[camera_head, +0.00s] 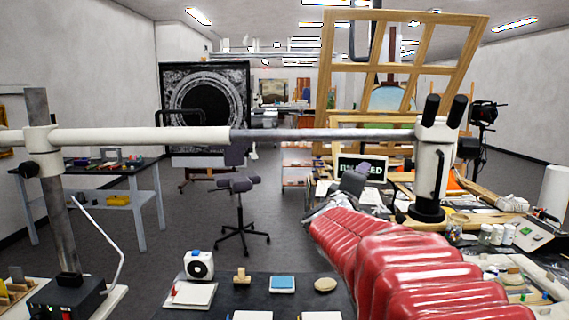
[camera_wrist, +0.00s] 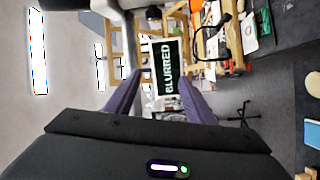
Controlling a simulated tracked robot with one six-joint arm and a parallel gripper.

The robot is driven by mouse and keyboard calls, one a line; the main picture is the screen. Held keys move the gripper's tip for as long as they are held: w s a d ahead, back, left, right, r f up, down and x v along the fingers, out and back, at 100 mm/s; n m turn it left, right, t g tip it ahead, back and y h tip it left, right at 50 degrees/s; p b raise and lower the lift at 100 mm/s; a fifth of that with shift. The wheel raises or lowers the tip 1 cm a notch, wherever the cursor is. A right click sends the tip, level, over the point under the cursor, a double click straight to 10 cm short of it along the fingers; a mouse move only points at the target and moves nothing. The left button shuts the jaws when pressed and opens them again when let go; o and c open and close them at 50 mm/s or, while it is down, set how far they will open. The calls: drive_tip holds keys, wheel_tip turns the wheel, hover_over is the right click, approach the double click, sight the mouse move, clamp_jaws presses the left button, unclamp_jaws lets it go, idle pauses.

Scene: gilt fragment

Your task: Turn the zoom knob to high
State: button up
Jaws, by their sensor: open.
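The microscope (camera_head: 433,165) is a white upright body with two black eyepieces and a black lower ring. It hangs at the end of a long horizontal boom (camera_head: 140,136) on the right of the head view. I cannot make out the zoom knob for certain in either view. A screen (camera_wrist: 168,72) reads BLURRED in the wrist view; in the head view the screen (camera_head: 346,164) is partly hidden by my gripper. My gripper (camera_head: 358,176) is left of the microscope body, apart from it. Its two purple fingers (camera_wrist: 160,76) are spread and empty, with the screen beyond them.
A cluttered bench (camera_head: 480,240) with jars and tools lies at right. A dark mat (camera_head: 225,300) at front holds a white device (camera_head: 199,265) and small blocks. A wooden window frame (camera_head: 400,65) stands behind. The boom crosses in front; a stool (camera_head: 240,215) stands on open floor.

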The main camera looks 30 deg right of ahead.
sight(405, 167)
drive_tip(key=s+d+m+g+h, duration=0.1)
drive_tip(key=s+d+g+h, duration=0.1)
drive_tip(key=s+d+g, duration=0.1)
drive_tip(key=s+d, duration=0.1)
drive_tip(key=d, duration=0.1)
drive_tip(key=shift+d+g, duration=0.4)
drive_tip(key=x, duration=1.3)
drive_tip(key=shift+w+d+r, duration=0.2)
drive_tip(key=shift+w+d, duration=0.05)
drive_tip(key=shift+d, duration=0.05)
drive_tip(key=shift+c, duration=0.4)
drive_tip(key=c, duration=0.9)
drive_tip(key=shift+d, duration=0.2)
drive_tip(key=shift+c, duration=0.4)
drive_tip(key=shift+a, duration=0.15)
